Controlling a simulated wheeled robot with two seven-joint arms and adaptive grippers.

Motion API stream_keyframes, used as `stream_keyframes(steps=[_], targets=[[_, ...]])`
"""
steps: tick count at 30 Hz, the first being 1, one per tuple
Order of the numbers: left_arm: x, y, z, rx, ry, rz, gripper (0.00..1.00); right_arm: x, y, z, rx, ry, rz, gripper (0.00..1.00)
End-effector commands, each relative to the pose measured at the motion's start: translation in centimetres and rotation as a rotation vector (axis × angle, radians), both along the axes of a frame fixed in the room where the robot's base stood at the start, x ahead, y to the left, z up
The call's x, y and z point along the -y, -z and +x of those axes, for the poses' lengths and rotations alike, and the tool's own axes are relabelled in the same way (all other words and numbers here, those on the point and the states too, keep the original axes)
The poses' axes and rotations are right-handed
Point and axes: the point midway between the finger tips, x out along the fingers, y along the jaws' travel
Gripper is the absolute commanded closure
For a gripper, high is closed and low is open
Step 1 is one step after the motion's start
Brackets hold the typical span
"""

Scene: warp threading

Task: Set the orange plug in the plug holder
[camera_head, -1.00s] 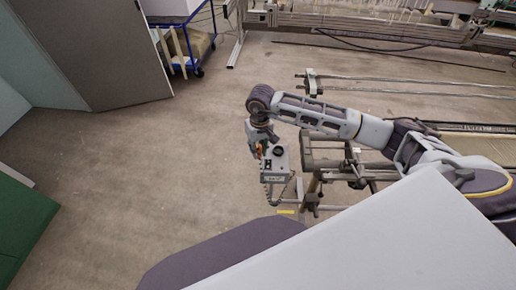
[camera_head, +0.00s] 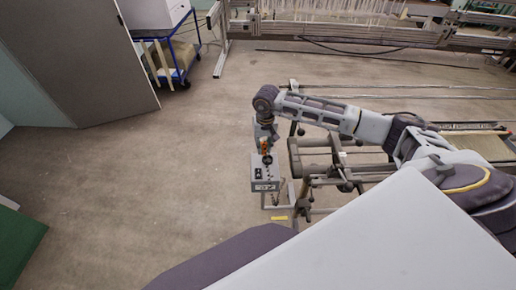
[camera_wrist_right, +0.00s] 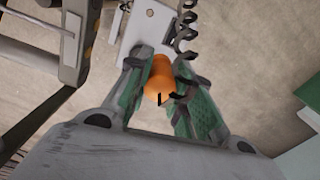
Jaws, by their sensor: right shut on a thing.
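My right gripper (camera_head: 264,142) is shut on the orange plug (camera_head: 264,147), beside the back part of a light grey control box. In the right wrist view the orange plug (camera_wrist_right: 160,78) sits between the green finger pads of my right gripper (camera_wrist_right: 160,80), with a dark coiled cable (camera_wrist_right: 186,32) beside it. The grey box (camera_head: 265,185) has a black round holder (camera_head: 267,160) on top, close to the plug. I cannot tell whether plug and holder touch. The box top (camera_wrist_right: 148,22) also shows in the wrist view. My left gripper is out of view.
The box stands on a thin metal stand next to a metal frame (camera_head: 315,160) on the right, under my right arm. A blue trolley (camera_head: 178,60) stands at the back left. The floor (camera_head: 150,160) left of the box is clear.

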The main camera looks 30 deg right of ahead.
Motion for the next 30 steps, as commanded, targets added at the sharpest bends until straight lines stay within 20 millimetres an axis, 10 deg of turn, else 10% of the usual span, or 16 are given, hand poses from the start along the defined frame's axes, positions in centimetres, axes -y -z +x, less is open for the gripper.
stream_keyframes(steps=[30], targets=[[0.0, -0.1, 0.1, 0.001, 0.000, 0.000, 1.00, 3.5, 1.6, 1.5, -0.004, 0.893, -0.004, 1.00]])
